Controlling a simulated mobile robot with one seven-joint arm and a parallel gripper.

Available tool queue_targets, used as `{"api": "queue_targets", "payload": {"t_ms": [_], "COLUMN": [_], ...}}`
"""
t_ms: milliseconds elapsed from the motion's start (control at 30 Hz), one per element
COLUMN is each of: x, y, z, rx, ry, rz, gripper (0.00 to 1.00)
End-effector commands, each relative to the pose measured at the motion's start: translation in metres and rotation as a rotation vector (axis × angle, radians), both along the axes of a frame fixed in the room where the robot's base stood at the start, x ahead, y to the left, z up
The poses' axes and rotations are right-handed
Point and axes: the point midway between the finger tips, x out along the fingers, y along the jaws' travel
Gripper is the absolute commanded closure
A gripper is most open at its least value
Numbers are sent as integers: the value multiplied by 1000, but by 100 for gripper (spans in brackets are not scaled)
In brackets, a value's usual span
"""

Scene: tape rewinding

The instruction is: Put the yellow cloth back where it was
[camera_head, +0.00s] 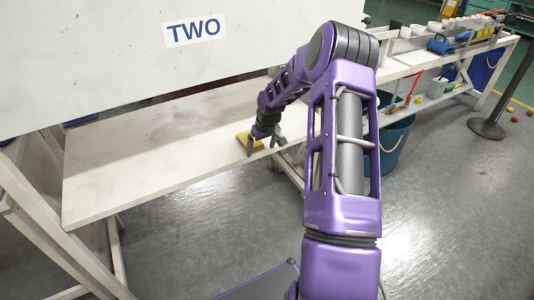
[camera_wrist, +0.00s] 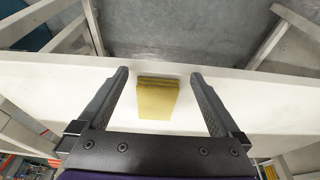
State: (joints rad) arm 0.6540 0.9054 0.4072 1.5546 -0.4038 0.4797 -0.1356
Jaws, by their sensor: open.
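The yellow cloth (camera_wrist: 158,100) is a small folded stack lying on the white shelf (camera_wrist: 50,85). In the wrist view it sits between the two spread fingers, with clear gaps on both sides. My gripper (camera_wrist: 159,76) is open and empty. In the head view the yellow cloth (camera_head: 243,140) is at the front part of the shelf, partly hidden behind my gripper (camera_head: 264,149). I cannot tell the exact height of the fingertips above the shelf.
A white panel with a sign "TWO" (camera_head: 194,31) stands behind the shelf. The left part of the shelf (camera_head: 120,170) is bare. A blue bucket (camera_head: 391,145) is on the floor right of my arm. Another bench (camera_head: 440,50) with several items is at the upper right.

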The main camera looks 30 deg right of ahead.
Motion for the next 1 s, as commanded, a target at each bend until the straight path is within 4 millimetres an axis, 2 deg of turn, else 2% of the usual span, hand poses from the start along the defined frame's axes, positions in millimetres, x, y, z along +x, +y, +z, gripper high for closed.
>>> {"api": "queue_targets", "payload": {"t_ms": [100, 300, 867, 1000], "x": [-20, -38, -42, -43], "y": [-1, -2, -2, 5], "z": [1, 0, 0, 3], "rx": [1, 0, 0, -5], "ry": [1, 0, 0, 15], "rz": [-2, -2, -1, -6], "gripper": [0, 0, 0, 0]}}
